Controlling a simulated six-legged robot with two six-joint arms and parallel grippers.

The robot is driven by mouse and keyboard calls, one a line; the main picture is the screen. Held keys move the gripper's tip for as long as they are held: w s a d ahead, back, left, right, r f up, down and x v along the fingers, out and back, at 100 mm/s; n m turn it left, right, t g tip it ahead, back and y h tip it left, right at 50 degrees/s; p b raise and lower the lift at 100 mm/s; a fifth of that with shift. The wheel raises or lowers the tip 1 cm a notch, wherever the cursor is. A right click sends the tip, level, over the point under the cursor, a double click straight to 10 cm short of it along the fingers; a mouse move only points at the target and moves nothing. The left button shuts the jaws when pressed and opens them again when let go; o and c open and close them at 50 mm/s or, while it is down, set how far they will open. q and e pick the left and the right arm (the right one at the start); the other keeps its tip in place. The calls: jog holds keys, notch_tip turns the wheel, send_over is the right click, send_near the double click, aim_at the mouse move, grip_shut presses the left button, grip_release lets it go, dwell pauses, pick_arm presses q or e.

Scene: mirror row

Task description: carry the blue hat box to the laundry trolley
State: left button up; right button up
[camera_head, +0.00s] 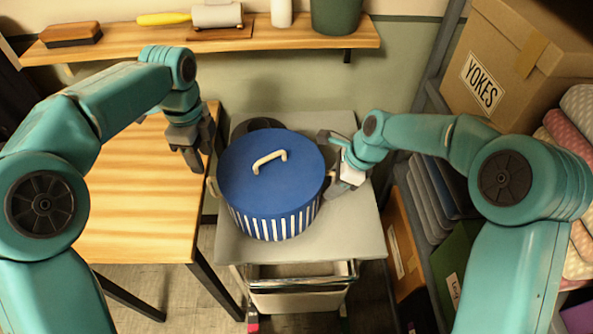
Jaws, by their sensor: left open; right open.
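The blue hat box (272,185) has a flat blue lid with a cream handle and blue-and-white striped sides. It sits upright on the grey top of a wheeled trolley (350,236); I cannot tell whether this is the laundry trolley. A pale side handle shows at the box's left edge. My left gripper (195,158) is open and empty, just left of the box, over the table edge. My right gripper (338,168) is open at the box's right side; I cannot tell whether it touches. The box hides part of the trolley top.
A dark round object (257,125) stands behind the box. A wooden table (145,215) is on the left. A wall shelf (300,33) holds a brush, a lint roller and a green pot. A rack at right holds a "YOKES" carton (505,65) and folded textiles.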

jog(key=shift+d+r, duration=0.1)
jog(key=shift+r, duration=0.25)
pick_arm(q)
notch_tip(320, 180, up, 3)
jog(key=shift+r, duration=0.1)
pick_arm(e)
jog(key=w+v, duration=0.1)
jog(key=v, duration=1)
jog(key=shift+s, duration=0.5)
jog(key=shift+c, duration=0.6)
jog(key=shift+d+r, duration=0.1)
jog(key=shift+r, duration=0.05)
